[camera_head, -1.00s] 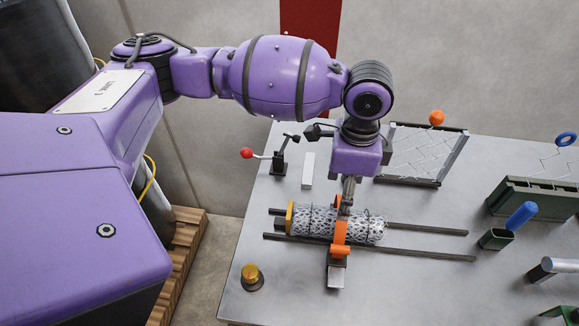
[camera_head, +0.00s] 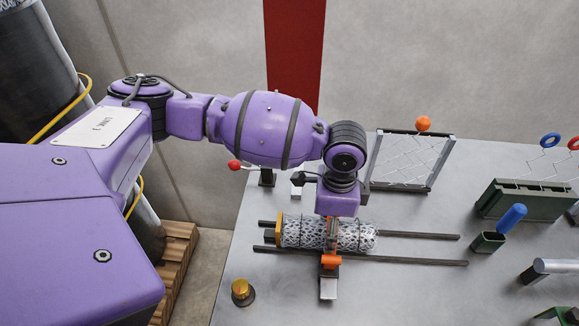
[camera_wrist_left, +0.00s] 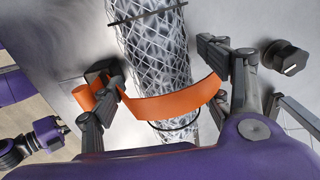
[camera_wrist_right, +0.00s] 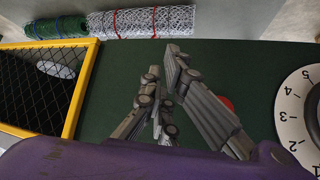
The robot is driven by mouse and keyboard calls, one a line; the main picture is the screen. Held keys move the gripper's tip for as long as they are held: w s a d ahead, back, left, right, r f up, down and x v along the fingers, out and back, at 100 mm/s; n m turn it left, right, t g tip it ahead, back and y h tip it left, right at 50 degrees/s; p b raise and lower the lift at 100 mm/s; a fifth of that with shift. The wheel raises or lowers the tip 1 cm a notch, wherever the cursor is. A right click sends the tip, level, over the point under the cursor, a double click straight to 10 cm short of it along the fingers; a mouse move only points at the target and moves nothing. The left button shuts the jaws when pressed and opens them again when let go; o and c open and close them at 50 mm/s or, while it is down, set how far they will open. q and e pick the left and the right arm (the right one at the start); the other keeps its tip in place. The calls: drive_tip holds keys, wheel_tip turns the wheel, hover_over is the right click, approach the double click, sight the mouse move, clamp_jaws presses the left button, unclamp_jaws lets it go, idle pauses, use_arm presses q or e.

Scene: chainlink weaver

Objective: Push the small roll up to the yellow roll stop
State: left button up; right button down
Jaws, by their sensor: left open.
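The small roll (camera_head: 355,238) is a grey wire-mesh cylinder with dark ties, lying along two dark rails. The yellow roll stop (camera_head: 279,230) stands at its left end; I see no gap between them in the head view. An orange strap (camera_wrist_left: 170,106) crosses over the roll in the left wrist view; its orange front end (camera_head: 331,261) shows in the head view. My right gripper (camera_wrist_right: 163,65) is shut and empty, fingertips close together.
The rails (camera_head: 430,262) run free to the right. A mesh frame with an orange knob (camera_head: 423,124) stands behind. A green holder (camera_head: 527,198) and a blue-handled tool (camera_head: 512,217) stand right. A yellow knob (camera_head: 240,288) is at front left. The right wrist view shows a numbered dial (camera_wrist_right: 302,115).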

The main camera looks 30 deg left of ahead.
use_arm(q)
drive_tip(key=shift+f, duration=1.5)
drive_tip(key=c, duration=1.4)
drive_tip(key=o, duration=1.7)
wheel_tip(320, 180, up, 12)
drive_tip(key=shift+r, duration=0.1)
drive_tip(key=shift+s, duration=0.1)
